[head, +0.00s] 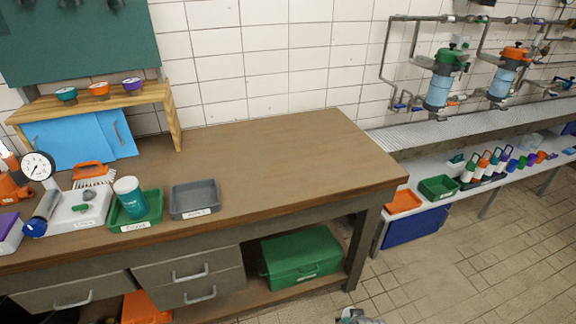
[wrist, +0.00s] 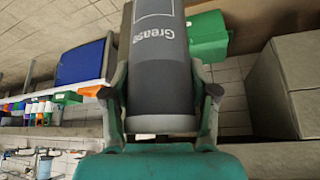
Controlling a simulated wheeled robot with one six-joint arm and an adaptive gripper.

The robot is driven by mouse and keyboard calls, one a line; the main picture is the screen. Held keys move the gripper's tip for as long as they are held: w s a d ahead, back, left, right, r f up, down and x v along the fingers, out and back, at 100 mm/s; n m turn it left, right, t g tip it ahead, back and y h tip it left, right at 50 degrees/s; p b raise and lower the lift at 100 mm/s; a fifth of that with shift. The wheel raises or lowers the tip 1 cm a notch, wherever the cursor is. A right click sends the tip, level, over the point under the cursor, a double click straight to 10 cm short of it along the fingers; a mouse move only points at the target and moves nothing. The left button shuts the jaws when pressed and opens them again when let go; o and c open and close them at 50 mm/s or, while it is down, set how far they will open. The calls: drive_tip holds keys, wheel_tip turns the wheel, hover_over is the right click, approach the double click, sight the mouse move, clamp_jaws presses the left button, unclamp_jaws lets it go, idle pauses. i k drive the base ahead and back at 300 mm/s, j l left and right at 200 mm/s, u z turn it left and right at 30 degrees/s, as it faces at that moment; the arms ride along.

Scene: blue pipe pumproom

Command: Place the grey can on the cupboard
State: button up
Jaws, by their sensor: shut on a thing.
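The grey can (wrist: 160,60) carries the word "Grease" and has a lighter grey band at its near end. My gripper (wrist: 159,92) is shut on it in the wrist view, one finger on each side. The can's far end is cut off by the top of the picture. In the head view only a small grey part shows at the bottom edge, and the can cannot be made out there. A low cupboard with blue doors (head: 62,144) and a wooden top (head: 50,106) stands at the back left of the workbench. Three small bowls (head: 99,89) stand on that top.
The workbench (head: 280,150) is bare in its middle and right. Green (head: 122,224) and grey (head: 195,199) trays, a white-lidded green jar (head: 130,196), a brush (head: 93,172) and a gauge (head: 38,166) crowd its left. A green toolbox (head: 300,257) sits below. Tiled floor is open at right.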

sight(154, 142)
drive_tip(key=i+j+z, duration=0.1)
drive_tip(key=j+z, duration=1.2)
drive_tip(key=k+j+z, duration=0.1)
drive_tip(key=j+z, duration=0.15)
drive_tip(key=z, duration=0.2)
